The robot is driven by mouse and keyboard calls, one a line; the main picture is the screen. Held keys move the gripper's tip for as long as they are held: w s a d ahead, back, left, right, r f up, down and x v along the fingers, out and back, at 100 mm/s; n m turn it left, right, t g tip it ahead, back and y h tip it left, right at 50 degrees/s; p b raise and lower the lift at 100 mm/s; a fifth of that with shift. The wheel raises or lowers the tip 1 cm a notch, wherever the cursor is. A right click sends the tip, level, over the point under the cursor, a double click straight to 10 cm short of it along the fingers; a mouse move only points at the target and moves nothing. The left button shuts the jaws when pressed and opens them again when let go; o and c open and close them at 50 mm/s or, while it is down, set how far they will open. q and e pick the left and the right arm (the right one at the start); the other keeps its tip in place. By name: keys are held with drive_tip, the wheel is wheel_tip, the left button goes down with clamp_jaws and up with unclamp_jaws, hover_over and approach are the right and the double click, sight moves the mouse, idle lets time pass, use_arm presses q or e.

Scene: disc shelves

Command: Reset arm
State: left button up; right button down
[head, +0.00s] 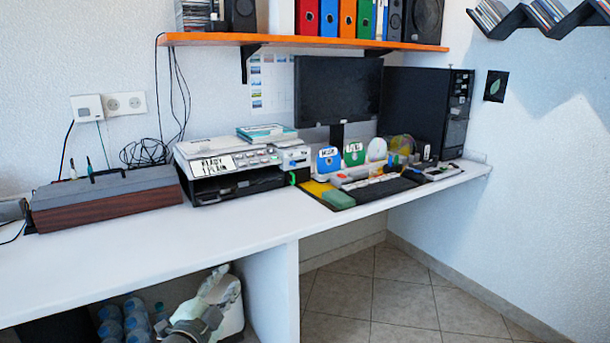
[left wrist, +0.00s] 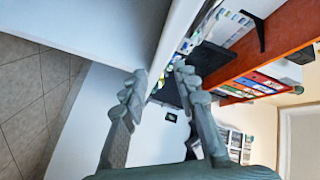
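My left gripper (head: 217,280) shows at the bottom of the head view, in front of the desk's lower opening and below the desktop's front edge. In the left wrist view its two grey fingers (left wrist: 159,75) are spread apart, with nothing between them. The white desktop edge and the orange shelf show beyond the fingers there, tilted. My right gripper is in neither view.
The white desk (head: 110,260) bears a printer (head: 230,165), a brown-fronted box (head: 107,200), a monitor (head: 338,92) and a black computer tower (head: 428,110). An orange shelf (head: 300,40) hangs above. Water bottles (head: 135,318) stand below. Tiled floor (head: 385,300) is clear at right.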

use_arm(q)
drive_tip(key=s+a+f+n+g+y, duration=0.2)
drive_tip(key=s+a+f+n+g, duration=0.2)
drive_tip(key=s+f, duration=0.5)
drive_tip(key=s+a+f+n+g+y, duration=0.2)
drive_tip(key=s+a+f+n+g, duration=0.15)
drive_tip(key=s+f, duration=0.6)
drive_tip(key=s+f+n+g, duration=0.2)
drive_tip(key=s+f, duration=0.3)
drive_tip(key=s, duration=0.3)
drive_tip(key=s+a+f+n+g, duration=0.1)
drive_tip(key=s+f+n+g, duration=0.1)
drive_tip(key=s+f+g, duration=0.2)
drive_tip(key=s+f, duration=0.2)
drive_tip(key=s, duration=0.2)
drive_tip(key=shift+a+f, duration=0.3)
drive_tip(key=shift+n, duration=0.25)
